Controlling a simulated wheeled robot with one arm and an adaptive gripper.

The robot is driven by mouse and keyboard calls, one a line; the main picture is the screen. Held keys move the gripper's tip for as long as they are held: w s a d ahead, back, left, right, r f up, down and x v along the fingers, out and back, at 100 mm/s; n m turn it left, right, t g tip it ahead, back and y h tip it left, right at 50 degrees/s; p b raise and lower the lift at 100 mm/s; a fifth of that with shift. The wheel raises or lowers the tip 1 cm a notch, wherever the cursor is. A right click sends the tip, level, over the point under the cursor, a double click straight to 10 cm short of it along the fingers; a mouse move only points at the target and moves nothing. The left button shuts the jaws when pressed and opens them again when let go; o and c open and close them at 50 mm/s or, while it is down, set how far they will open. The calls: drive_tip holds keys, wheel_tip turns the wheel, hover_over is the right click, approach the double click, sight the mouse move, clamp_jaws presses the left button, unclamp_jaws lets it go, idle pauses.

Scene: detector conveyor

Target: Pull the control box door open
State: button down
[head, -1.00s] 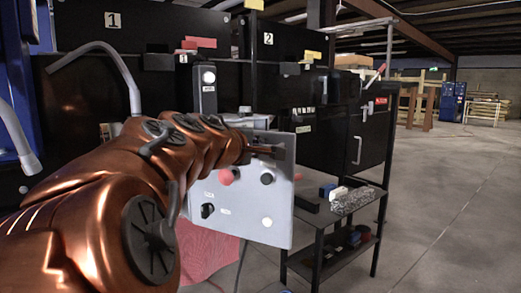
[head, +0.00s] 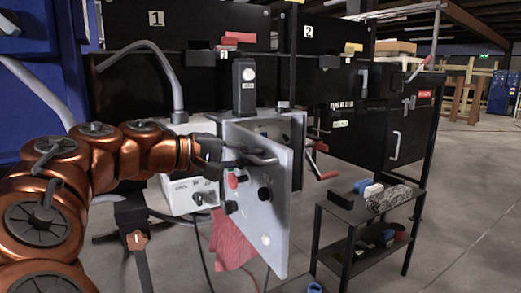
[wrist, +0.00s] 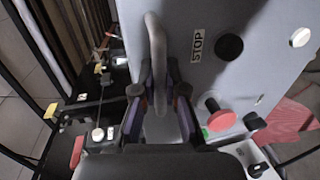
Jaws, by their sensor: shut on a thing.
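The grey control box (head: 293,125) stands below the black cabinets in the head view. Its light grey door (head: 276,223) stands out at an angle from the box, partly open. The door carries a red button, dark knobs and a bar handle (head: 262,158) near its upper part. My gripper (head: 240,158) is at the handle, shut on it. In the wrist view the handle (wrist: 157,45) runs up from between my fingers (wrist: 157,95), beside the STOP label and the red button (wrist: 217,116). Most of the box's inside is hidden behind the door.
A red-handled crank (head: 318,163) shows to the right of the door. A low black shelf with blocks (head: 372,207) stands farther right. A white box (head: 190,190) is behind my gripper. A red cloth (head: 232,243) hangs below. Open floor lies at the right.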

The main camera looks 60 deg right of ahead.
drive_tip(key=shift+w+a+f+g+y, duration=0.1)
drive_tip(key=shift+a+g+y, duration=0.2)
drive_tip(key=c, duration=1.2)
unclamp_jaws()
drive_tip(key=shift+w, duration=0.1)
drive_tip(key=shift+w+a+r, duration=0.25)
drive_tip(key=shift+w+a, duration=0.1)
drive_tip(key=shift+a, duration=0.05)
drive_tip(key=v, duration=1.1)
drive_tip(key=shift+s, duration=0.15)
drive_tip(key=shift+f, duration=0.1)
